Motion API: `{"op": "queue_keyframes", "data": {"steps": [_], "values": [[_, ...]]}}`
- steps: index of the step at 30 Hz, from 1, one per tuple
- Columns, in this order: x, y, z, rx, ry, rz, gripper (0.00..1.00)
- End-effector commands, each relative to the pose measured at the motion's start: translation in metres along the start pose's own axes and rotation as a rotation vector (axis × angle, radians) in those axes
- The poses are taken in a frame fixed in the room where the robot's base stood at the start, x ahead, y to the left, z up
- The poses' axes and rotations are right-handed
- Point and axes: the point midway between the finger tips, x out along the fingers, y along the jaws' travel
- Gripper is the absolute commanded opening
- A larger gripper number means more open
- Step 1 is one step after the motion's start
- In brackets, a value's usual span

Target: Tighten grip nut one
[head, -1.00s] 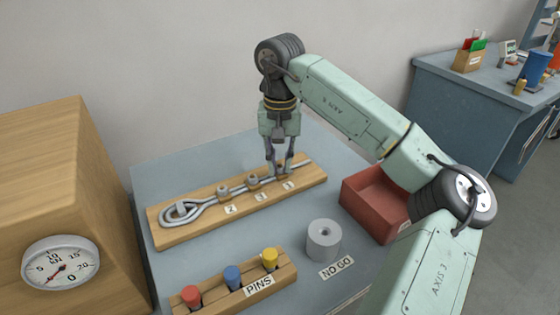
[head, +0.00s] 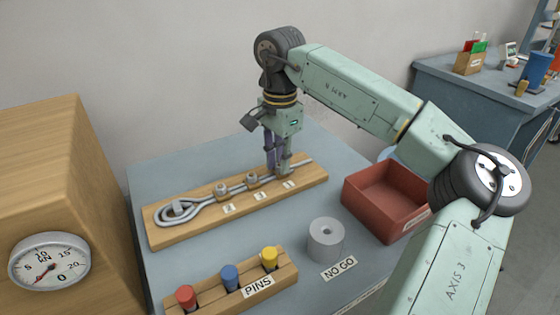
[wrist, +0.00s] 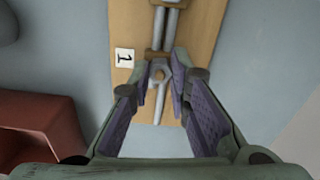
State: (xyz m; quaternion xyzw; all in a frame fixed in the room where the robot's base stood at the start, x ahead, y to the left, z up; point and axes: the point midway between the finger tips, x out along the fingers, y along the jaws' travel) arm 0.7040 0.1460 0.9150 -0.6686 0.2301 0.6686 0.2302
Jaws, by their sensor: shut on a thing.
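A steel cable with an eye loop (head: 180,211) lies along a wooden board (head: 165,238), with several grips clamped on it. Number labels 2, 3 and 1 run left to right along the board. My gripper (head: 279,172) points down at the right-hand grip, by label 1 (head: 289,185). In the wrist view its fingers (wrist: 160,76) are on either side of grip nut one (wrist: 158,72), shut on it, next to label 1 (wrist: 124,57). In the head view the fingers hide most of that grip. The other two grips (head: 222,190) (head: 252,180) are uncovered.
A red open bin (head: 365,210) stands right of the board, with a grey cylinder (head: 326,240) by the NO GO label in front. A pins rack (head: 285,273) holds red, blue and yellow pins. A wooden box with a dial gauge (head: 50,262) stands at left.

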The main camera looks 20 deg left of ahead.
Motion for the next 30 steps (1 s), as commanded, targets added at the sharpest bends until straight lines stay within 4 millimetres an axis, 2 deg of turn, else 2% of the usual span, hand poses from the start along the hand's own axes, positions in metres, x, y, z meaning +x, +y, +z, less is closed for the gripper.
{"op": "queue_keyframes", "data": {"steps": [30], "values": [[0.0004, 0.0003, -0.0008, 0.968, 0.002, -0.001, 0.0]]}}
